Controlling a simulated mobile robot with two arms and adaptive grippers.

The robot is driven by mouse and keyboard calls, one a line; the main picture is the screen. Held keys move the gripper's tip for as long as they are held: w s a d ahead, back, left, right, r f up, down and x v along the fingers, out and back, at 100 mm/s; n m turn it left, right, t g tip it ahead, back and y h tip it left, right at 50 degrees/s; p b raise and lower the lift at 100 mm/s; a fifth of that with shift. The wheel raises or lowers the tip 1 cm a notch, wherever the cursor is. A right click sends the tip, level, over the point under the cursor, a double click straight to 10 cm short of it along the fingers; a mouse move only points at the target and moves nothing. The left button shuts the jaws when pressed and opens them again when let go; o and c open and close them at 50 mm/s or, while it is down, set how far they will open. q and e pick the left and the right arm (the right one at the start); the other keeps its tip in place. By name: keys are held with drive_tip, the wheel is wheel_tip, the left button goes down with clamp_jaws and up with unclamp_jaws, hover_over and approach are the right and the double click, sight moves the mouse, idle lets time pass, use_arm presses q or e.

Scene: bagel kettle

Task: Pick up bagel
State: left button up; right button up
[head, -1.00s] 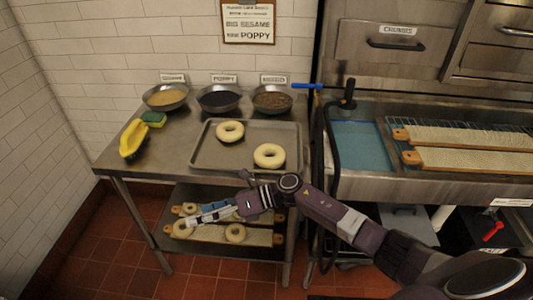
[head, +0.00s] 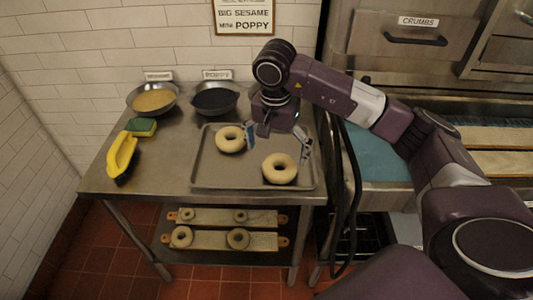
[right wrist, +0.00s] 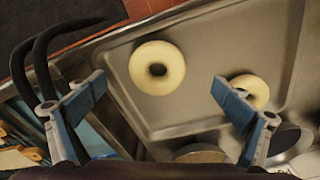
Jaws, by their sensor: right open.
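Two pale bagels lie apart on a grey metal tray (head: 206,176) on the steel table. The front right bagel (head: 270,173) shows whole; it is between the fingers' directions, top centre, in the right wrist view (right wrist: 150,87). The back left bagel (head: 228,149) is partly behind the right finger in the right wrist view (right wrist: 247,80). My right gripper (head: 279,144) is open and empty above the tray, fingers pointing down, behind the front bagel and right of the back one. In the right wrist view its fingers (right wrist: 158,104) stand wide apart. My left gripper is out of view.
Bowls of yellow (head: 152,100) and dark (head: 215,99) topping stand at the back. A yellow brush (head: 121,157) and a green sponge (head: 141,127) lie left. Boards with bagels (head: 210,240) are on the shelf below. A black hose (head: 355,200) hangs right of the table.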

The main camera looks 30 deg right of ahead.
sight(279, 164)
drive_tip(key=shift+s+d+f+p, duration=0.1)
drive_tip(key=shift+d+f+p, duration=0.1)
drive_tip(key=shift+f, duration=0.25)
drive_tip(key=shift+s+d+f+p, duration=0.1)
drive_tip(key=shift+d+f+p, duration=0.1)
drive_tip(key=shift+f, duration=0.25)
drive_tip(key=shift+w+d+f+p, duration=0.15)
drive_tip(key=shift+f+p, duration=0.2)
drive_tip(key=shift+f, duration=0.2)
drive_tip(key=shift+w+d+f+p, duration=0.15)
drive_tip(key=shift+f+p, duration=0.15)
drive_tip(key=shift+f, duration=0.2)
drive_tip(key=shift+w+d+f, duration=0.1)
drive_tip(key=shift+w+f, duration=0.05)
drive_tip(key=shift+f, duration=0.45)
drive_tip(key=shift+w+f, duration=0.15)
drive_tip(key=shift+f, duration=0.45)
drive_tip(key=shift+d+f, duration=0.1)
drive_tip(key=shift+f, duration=0.2)
drive_tip(key=c, duration=0.9)
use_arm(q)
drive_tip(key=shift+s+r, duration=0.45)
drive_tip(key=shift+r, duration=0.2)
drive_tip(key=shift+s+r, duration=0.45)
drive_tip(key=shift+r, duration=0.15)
use_arm(e)
drive_tip(key=c, duration=0.4)
